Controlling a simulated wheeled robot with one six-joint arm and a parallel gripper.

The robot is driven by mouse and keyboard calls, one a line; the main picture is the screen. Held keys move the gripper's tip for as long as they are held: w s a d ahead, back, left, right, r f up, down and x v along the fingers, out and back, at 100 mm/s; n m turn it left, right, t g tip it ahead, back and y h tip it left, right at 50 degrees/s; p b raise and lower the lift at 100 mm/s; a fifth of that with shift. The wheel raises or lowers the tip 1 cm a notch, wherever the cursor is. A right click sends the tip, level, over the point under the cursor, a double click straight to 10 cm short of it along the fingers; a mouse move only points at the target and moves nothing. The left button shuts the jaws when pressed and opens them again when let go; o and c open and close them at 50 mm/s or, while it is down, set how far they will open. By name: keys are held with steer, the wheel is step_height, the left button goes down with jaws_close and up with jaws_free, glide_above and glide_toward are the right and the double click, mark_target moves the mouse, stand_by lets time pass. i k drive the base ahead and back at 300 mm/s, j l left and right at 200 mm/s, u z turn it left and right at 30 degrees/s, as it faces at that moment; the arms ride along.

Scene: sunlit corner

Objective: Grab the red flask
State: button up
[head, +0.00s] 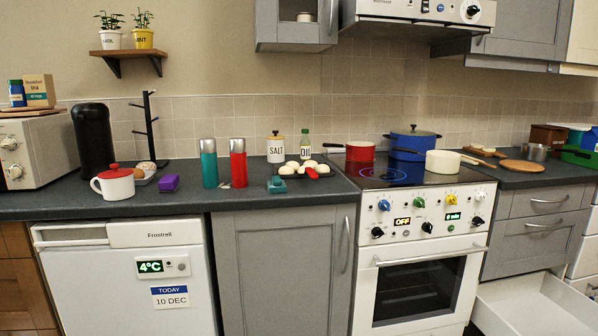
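The red flask (238,163) stands upright on the dark countertop, left of the stove. It is a tall red cylinder with a silver cap. A teal flask (209,164) of the same shape stands close to its left, with a small gap between them. A small shiny item lies at the foot of the two flasks, too small to make out. My gripper is not in view.
The dark countertop (330,190) also holds a teal box (277,186), a tray of pale round items, a salt jar (276,149), a purple block (168,183) and a red-lidded white pot (116,185). A drawer (535,306) stands open at lower right.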

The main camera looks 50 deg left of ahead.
mark_target(237, 146)
steer(key=u, duration=2.35)
